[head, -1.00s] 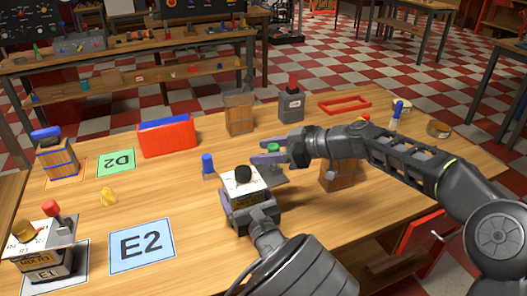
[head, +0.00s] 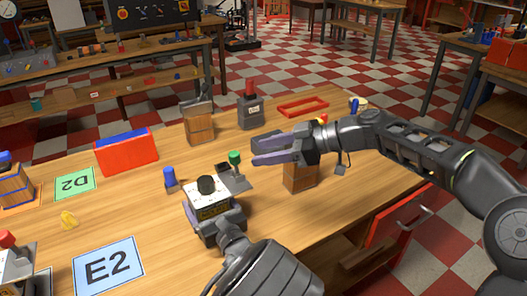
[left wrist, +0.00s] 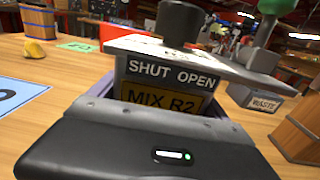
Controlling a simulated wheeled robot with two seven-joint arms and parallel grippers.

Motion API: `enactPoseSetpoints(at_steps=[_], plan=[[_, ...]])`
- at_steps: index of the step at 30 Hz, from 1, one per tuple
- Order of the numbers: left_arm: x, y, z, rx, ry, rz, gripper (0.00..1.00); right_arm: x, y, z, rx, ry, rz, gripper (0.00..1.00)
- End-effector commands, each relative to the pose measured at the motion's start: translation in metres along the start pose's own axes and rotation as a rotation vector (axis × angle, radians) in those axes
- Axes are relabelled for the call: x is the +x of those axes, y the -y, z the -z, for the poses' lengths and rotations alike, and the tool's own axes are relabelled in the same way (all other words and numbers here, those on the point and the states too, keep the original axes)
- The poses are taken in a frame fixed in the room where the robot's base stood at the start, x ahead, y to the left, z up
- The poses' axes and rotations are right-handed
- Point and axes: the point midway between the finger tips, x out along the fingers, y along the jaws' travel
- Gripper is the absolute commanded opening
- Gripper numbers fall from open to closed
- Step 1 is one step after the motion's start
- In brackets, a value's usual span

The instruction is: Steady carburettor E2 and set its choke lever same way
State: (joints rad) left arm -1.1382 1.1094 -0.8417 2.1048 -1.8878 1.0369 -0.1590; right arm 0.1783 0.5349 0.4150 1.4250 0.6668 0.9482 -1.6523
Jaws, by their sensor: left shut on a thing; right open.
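A carburettor (head: 211,199) with a white top, black knob and lettered front stands right of the blue E2 card (head: 108,266). In the left wrist view its front (left wrist: 160,85) reads "SHUT OPEN" and "MIX R2". Its green-knobbed lever (head: 235,158) is on the OPEN side; it also shows in the left wrist view (left wrist: 272,8). My left gripper (head: 213,222) is shut on the carburettor's body. I cannot tell whether its base touches the table. My right gripper (head: 257,151) is open and empty, just right of the green knob. Carburettor E1, with a red knob (head: 7,239), is cut off at the left edge.
A blue-topped peg (head: 170,179) stands close behind the carburettor. A wooden block (head: 300,177) is under my right gripper. The E2 card is bare.

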Motion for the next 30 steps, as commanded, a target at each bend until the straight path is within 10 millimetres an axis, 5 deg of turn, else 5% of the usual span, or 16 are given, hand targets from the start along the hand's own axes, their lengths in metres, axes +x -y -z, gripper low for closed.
enactPoseSetpoints(at_steps=[12, 13, 17, 30], plan=[[0.0, 0.0, 0.0, -0.001, 0.0, 0.0, 0.31, 0.0, 0.0, 0.0, 0.0, 0.0, -0.001, 0.48], [0.0, 0.0, 0.0, -0.001, 0.0, 0.0, 0.89, 0.0, 0.0, 0.0, 0.0, 0.0, -0.001, 0.48], [0.0, 0.0, 0.0, -0.001, 0.0, 0.0, 0.99, 0.0, 0.0, 0.0, 0.0, 0.0, -0.001, 0.48], [-0.011, 0.001, 0.0, -0.001, 0.0, 0.001, 1.0, 0.0, 0.0, 0.0, 0.0, 0.0, -0.001, 0.48]])
